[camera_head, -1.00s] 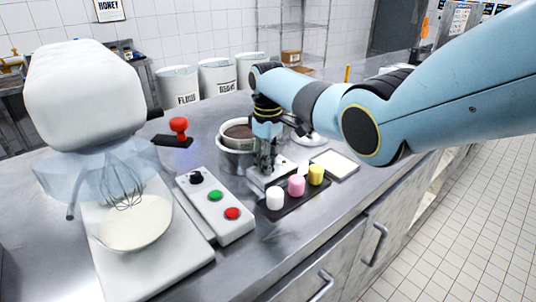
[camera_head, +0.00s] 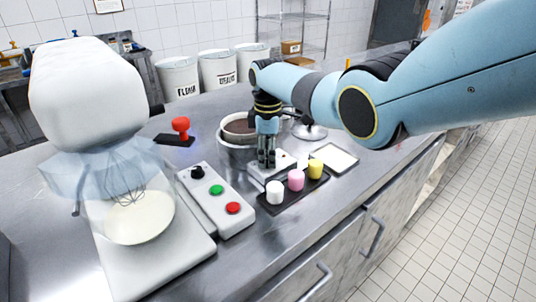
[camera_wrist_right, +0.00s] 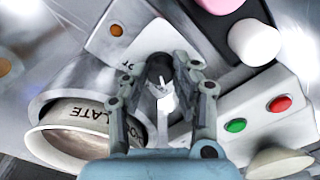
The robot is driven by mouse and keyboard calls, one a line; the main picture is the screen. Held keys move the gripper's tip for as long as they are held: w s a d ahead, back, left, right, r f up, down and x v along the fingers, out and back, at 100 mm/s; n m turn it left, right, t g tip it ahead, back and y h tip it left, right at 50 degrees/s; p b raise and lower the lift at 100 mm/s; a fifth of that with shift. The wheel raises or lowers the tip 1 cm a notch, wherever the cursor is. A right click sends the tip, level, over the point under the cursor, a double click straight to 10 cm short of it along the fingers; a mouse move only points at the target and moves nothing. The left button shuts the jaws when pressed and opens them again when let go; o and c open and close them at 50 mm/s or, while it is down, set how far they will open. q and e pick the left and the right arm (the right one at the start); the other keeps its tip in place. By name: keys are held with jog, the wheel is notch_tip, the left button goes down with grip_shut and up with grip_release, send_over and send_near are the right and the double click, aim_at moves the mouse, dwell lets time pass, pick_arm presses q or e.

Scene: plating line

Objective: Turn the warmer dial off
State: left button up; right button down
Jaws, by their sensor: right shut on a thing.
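The warmer holds a round metal pot of brown chocolate (camera_head: 240,128). Its white control panel (camera_head: 284,160) is at the pot's front right. In the right wrist view the black warmer dial (camera_wrist_right: 160,70), with a pale pointer mark, sits on that panel (camera_wrist_right: 128,40) between my fingers. My right gripper (camera_head: 266,165) points down at the panel and is shut on the dial; it also shows in the right wrist view (camera_wrist_right: 162,72). In the head view the fingers hide the dial. An orange lamp (camera_wrist_right: 116,30) is on the panel. My left gripper is not in view.
A black tray with white (camera_head: 275,192), pink (camera_head: 296,180) and yellow (camera_head: 315,169) pieces stands close in front. A mixer (camera_head: 90,95) stands at far left. A pale pad (camera_head: 336,158) lies right.

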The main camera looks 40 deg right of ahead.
aim_at(267, 158)
jog(key=c, duration=1)
grip_release()
notch_tip(267, 158, up, 12)
